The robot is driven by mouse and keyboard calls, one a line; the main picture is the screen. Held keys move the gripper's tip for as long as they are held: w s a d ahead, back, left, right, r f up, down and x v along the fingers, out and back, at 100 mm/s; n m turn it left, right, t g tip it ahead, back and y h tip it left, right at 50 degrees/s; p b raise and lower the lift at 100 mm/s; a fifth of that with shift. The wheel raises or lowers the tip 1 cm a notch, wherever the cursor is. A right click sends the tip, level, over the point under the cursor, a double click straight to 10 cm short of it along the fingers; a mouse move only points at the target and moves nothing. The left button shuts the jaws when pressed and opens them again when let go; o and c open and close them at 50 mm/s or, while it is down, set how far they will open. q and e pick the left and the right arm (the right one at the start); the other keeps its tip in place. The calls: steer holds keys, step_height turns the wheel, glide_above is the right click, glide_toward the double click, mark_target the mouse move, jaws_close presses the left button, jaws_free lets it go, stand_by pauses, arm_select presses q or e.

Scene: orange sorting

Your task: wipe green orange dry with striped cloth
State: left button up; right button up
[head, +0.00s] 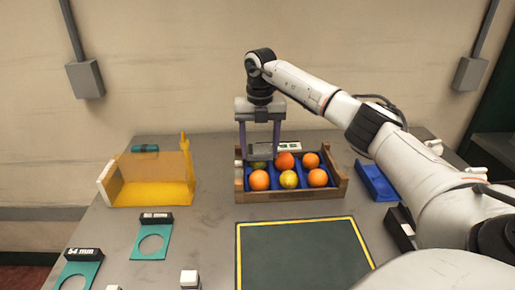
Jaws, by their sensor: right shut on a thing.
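My right gripper (259,157) points straight down over the back left compartment of the wooden crate (290,197). Its fingers are shut around a greenish orange (258,164), which is partly hidden by the gripper and the fruit in front. I cannot make out a striped cloth. My left gripper is out of view.
Several orange fruits (318,178) fill the other blue-lined compartments. A yellow bin (155,195) stands left, with teal ring gauges (152,241) before it. A blue holder (375,182) is at right. The dark yellow-edged mat (300,256) is clear.

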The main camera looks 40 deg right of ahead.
steer(key=shift+s+d+f, duration=0.1)
steer(key=shift+s+d, duration=0.25)
steer(key=shift+s, duration=0.05)
steer(key=shift+w+a, duration=1)
steer(key=shift+a, duration=0.1)
steer(key=shift+s+d, duration=0.9)
steer(key=shift+d, duration=0.2)
steer(key=shift+w+a, duration=0.85)
steer(key=shift+a, duration=0.15)
steer(key=shift+w+a, duration=0.1)
steer(key=shift+s+d, duration=0.95)
steer(key=shift+d, duration=0.15)
steer(key=shift+w+a, duration=0.9)
steer(key=shift+a, duration=0.2)
steer(key=shift+d, duration=0.15)
